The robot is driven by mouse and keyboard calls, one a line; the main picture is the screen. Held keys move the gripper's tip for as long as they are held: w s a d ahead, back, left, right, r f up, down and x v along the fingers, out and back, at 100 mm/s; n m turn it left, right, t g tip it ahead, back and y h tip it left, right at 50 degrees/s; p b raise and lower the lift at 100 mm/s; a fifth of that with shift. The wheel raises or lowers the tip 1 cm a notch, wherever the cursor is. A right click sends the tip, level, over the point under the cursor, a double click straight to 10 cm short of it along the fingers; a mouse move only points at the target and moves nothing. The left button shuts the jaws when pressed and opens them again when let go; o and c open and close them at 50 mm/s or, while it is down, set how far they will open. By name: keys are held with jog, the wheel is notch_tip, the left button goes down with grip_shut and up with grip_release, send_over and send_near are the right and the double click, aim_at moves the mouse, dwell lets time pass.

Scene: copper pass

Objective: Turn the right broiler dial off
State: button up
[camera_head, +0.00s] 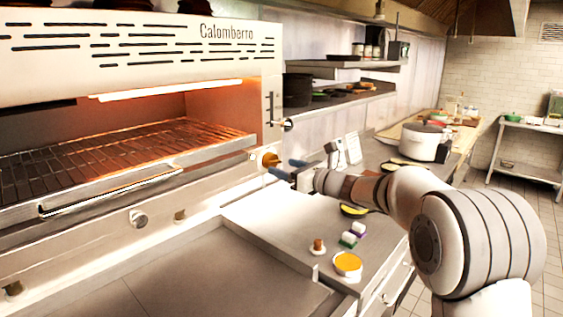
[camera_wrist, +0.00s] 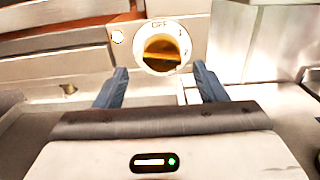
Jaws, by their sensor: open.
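The broiler (camera_head: 120,130) glows orange inside at the left of the head view. Its right dial (camera_head: 270,160) is a yellow-brown knob on the front panel. In the wrist view the dial (camera_wrist: 161,52) sits on a white plate marked OFF at the top, with numbers on the right; its grip ridge lies roughly sideways, its right end toward the numbers. My gripper (camera_head: 284,168) is open just in front of the dial. In the wrist view its two blue fingertips (camera_wrist: 160,72) stand on either side of and below the dial, apart from it, with nothing between them.
The steel counter (camera_head: 250,212) below holds an orange-filled bowl (camera_head: 347,263), small green and purple blocks (camera_head: 352,234) and a yellow item on a dark dish (camera_head: 354,210). A large white pot (camera_head: 422,142) stands further back.

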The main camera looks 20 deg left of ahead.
aim_at(276, 164)
jog(key=shift+p+x, duration=0.45)
jog(key=shift+x, duration=1.45)
